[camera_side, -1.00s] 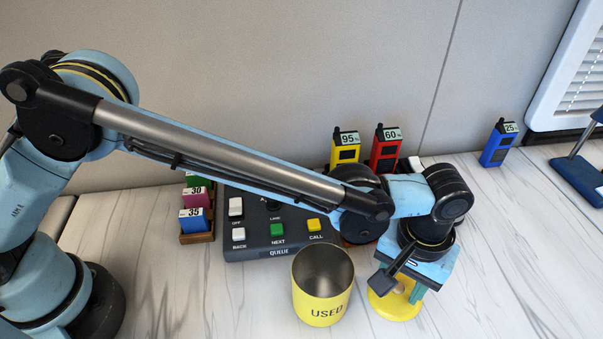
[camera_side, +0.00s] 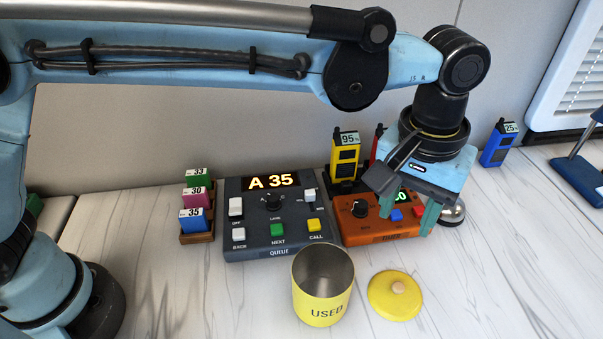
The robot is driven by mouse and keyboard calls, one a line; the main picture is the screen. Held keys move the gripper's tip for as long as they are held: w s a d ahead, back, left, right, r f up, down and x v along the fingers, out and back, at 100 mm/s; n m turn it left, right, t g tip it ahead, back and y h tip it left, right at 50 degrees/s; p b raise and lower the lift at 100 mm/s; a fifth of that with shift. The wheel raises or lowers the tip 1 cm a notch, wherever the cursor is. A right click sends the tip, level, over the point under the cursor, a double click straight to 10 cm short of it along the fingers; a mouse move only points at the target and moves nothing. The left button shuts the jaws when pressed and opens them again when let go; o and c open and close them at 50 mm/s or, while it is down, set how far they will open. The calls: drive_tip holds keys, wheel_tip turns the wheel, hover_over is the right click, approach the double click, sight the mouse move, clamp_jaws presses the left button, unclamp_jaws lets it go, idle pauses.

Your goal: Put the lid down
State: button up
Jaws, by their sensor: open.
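The yellow round lid (camera_side: 395,297) with a small pale knob lies flat on the table, knob up. It is just right of the yellow can marked USED (camera_side: 322,300), apart from it. The can is upright and its top is uncovered. My gripper (camera_side: 408,212) is open and empty. It is raised above and behind the lid, in front of the orange box, with its teal fingers pointing down.
A grey QUEUE panel (camera_side: 290,247) showing A 35 stands behind the can. An orange device (camera_side: 362,232) is partly hidden by my gripper. Numbered blocks (camera_side: 193,222), a yellow radio (camera_side: 346,157), a blue radio (camera_side: 498,145) and a silver bell (camera_side: 452,213) stand around. The front right table is clear.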

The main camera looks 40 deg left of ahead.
drive_tip(key=w+a+r+t+h, duration=0.1)
drive_tip(key=a+r, duration=0.1)
drive_tip(key=a, duration=0.7)
drive_tip(key=w+a+r+t, duration=0.1)
drive_tip(key=a+r+t, duration=0.1)
drive_tip(key=a, duration=0.7)
drive_tip(key=s+a+f+t, duration=0.2)
drive_tip(key=s+a, duration=0.2)
drive_tip(key=a, duration=0.4)
drive_tip(key=s+a+f+t+y, duration=0.1)
drive_tip(key=s+a+f, duration=0.2)
drive_tip(key=a, duration=0.6)
drive_tip(key=shift+s+a+t, duration=0.15)
drive_tip(key=shift+s+t, duration=0.25)
drive_tip(key=shift+s, duration=0.35)
